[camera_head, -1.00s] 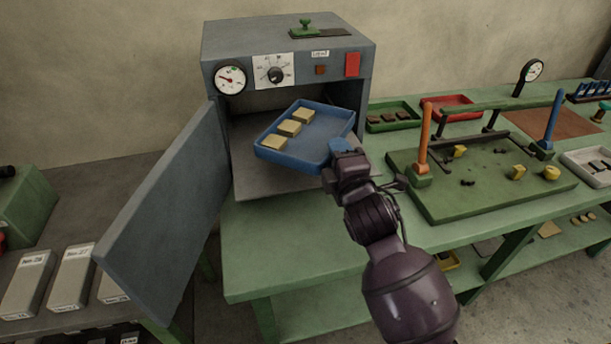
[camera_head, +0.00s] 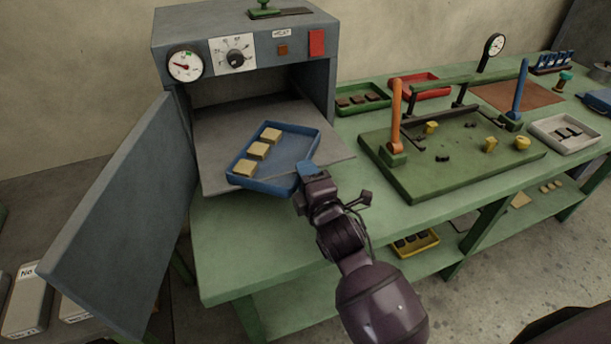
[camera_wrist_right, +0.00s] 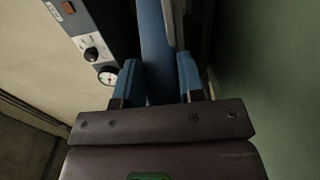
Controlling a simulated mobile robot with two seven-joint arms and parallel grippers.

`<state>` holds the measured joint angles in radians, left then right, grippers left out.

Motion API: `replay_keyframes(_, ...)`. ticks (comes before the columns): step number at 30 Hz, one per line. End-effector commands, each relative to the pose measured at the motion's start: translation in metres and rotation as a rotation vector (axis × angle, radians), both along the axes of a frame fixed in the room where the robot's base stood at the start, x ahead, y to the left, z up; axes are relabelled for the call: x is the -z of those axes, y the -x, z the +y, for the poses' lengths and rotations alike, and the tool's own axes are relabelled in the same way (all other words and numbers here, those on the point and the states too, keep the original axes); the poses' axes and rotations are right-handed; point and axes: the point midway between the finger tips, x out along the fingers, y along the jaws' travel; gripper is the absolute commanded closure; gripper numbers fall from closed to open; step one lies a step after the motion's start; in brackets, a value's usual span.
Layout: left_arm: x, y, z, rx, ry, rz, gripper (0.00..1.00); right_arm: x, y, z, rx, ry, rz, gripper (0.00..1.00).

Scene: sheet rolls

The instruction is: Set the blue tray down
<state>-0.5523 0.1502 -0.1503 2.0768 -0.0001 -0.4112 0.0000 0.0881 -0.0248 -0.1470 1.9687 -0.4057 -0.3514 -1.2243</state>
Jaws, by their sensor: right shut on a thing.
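The blue tray (camera_head: 292,150) is at the mouth of the grey oven, over its grey shelf plate (camera_head: 215,135). Its near edge reaches past the plate's front edge. Several yellowish blocks (camera_head: 258,150) lie in a row along its left side. My right gripper (camera_head: 308,168) is shut on the tray's near right edge. In the right wrist view, the tray wall (camera_wrist_right: 153,35) runs between the two blue fingers. I cannot tell whether the tray touches the plate. My left gripper is not in view.
The oven (camera_head: 240,85) has its door (camera_head: 125,200) swung open on the left. The green bench (camera_head: 235,240) is bare in front. To the right stand a green fixture (camera_head: 430,185) with orange and blue posts, a green tray (camera_head: 345,107) and a red tray (camera_head: 430,78).

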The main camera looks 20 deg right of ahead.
Motion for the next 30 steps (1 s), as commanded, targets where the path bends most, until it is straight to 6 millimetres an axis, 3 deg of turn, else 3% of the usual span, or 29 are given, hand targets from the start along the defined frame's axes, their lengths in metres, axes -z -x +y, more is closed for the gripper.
replay_keyframes(9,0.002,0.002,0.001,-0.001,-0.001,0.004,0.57,0.0,0.0,0.0,0.0,-0.001,-0.003,1.0)
replay_keyframes(10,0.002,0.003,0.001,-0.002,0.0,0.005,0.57,0.001,0.0,0.0,0.0,0.0,-0.001,0.6)
replay_keyframes(14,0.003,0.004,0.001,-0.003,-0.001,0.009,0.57,0.001,0.0,0.0,0.0,0.0,-0.001,0.4)
replay_keyframes(24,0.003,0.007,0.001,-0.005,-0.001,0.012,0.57,-0.002,0.0,0.0,0.0,0.0,-0.002,0.39)
replay_keyframes(30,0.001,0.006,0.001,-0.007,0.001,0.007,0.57,-0.001,0.02,-0.001,0.001,0.0,0.0,0.39)
